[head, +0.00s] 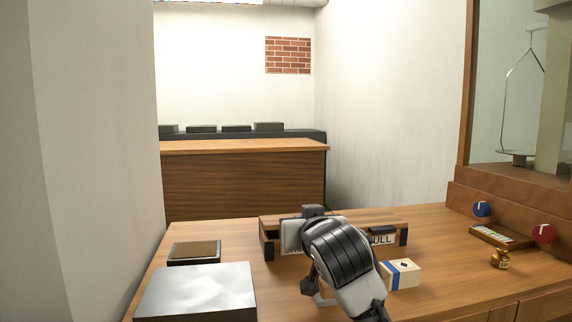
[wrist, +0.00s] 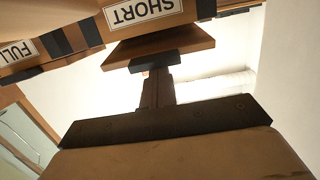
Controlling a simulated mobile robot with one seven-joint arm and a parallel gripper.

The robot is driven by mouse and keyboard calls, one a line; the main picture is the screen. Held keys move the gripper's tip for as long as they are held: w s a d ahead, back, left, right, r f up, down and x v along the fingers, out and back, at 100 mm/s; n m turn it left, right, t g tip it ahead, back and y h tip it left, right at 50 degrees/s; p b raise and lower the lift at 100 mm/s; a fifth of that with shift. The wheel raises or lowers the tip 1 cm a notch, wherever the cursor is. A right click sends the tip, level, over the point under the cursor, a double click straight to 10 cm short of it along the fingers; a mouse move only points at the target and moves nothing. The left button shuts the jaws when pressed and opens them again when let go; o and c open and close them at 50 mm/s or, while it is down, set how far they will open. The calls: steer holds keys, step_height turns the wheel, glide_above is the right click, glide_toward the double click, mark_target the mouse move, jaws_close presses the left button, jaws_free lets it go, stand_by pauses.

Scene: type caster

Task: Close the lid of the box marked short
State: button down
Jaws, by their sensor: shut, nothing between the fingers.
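The box marked short (wrist: 143,12) shows at the top of the wrist view, its label upside down. A wooden lid panel (wrist: 190,45) with a dark handle piece (wrist: 153,61) sticks out beside that label. My gripper (wrist: 157,76) is shut and empty, its fingertips at or very close to the dark piece; I cannot tell whether they touch. In the head view, the wooden box pair (head: 268,241) stands on the table, and my arm covers most of the short box and its lid. My fingertips are hidden there, so the lid's exact angle is unclear.
The box marked full (head: 383,239) adjoins on the right. A cream and blue box (head: 401,274) stands close to my arm. A small brass jar (head: 501,259) and a tray (head: 500,237) lie right.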

steer(key=shift+s+f, duration=0.2)
steer(key=shift+f, duration=0.55)
